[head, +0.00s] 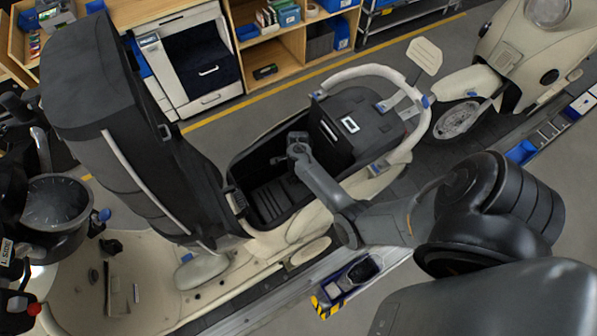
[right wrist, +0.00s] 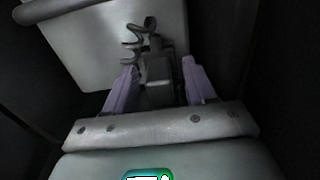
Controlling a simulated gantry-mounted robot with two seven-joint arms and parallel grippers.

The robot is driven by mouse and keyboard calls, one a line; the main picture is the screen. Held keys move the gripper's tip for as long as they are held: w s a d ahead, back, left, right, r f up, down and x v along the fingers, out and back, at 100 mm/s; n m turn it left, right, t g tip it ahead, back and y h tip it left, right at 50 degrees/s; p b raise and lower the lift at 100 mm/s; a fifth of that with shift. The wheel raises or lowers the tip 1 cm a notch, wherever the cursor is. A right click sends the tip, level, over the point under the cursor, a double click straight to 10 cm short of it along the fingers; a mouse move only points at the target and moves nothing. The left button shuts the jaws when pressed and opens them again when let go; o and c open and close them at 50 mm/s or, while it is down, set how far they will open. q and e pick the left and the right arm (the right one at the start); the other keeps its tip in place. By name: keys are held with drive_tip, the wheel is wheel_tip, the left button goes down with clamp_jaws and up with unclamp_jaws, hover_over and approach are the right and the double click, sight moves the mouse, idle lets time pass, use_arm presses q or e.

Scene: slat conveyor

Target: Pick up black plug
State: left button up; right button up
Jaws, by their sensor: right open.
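The plug cannot be made out in the head view. My left gripper is not in view.
The scooter's tall black seat part (head: 100,80) rises left of the footwell. A pale panel (right wrist: 100,45) and dark walls surround the fingers closely. A small dark bin (head: 352,277) stands on the rail below. Wooden shelves (head: 300,50) stand behind, across the floor.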

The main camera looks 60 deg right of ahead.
clamp_jaws()
drive_tip(key=shift+r, duration=0.1)
wheel_tip(320, 180, up, 28)
drive_tip(key=p, duration=0.7)
idle(3.0)
drive_tip(key=shift+r, duration=0.9)
